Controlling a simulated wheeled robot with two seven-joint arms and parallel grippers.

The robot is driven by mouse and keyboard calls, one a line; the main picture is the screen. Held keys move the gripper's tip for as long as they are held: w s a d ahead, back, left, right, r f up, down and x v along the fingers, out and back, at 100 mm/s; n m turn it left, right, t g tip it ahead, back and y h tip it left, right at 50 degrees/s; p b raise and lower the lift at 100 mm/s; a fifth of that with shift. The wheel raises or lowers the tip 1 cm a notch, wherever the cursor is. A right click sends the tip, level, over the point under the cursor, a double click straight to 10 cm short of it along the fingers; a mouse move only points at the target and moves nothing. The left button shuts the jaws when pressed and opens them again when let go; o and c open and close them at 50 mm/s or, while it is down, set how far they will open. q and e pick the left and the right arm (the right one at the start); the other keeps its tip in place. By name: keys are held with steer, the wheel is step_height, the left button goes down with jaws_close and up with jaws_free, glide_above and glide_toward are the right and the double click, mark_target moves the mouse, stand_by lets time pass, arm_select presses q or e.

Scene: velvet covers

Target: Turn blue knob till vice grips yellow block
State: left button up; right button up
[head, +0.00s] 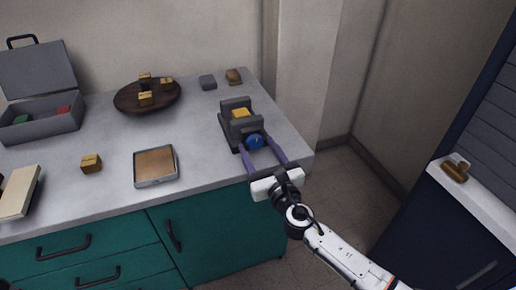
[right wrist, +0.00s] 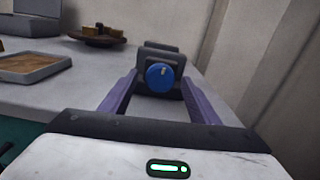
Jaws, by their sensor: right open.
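The grey vice (head: 229,132) stands near the right end of the counter, with the yellow block (head: 241,113) between its jaws. I cannot tell whether the jaws touch the block. The blue knob (head: 254,141) is on the vice's near end. It also shows in the right wrist view (right wrist: 160,77), face on, with a small pale mark near its top. My right gripper (head: 262,147) is open, its purple fingers reaching forward on either side of the knob, apart from it. In the right wrist view the block is hidden behind the vice's front. My left gripper is not in view.
A tray with a brown inset (head: 154,182), a wooden block (head: 91,163), a dark round board (head: 126,97) with several blocks, and an open grey case (head: 42,135) are to the left. Two small items lie behind the vice. The wall is close on the right.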

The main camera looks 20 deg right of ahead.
steer(key=shift+w, duration=0.25)
steer(key=c, duration=1.1)
steer(key=shift+o, duration=0.2)
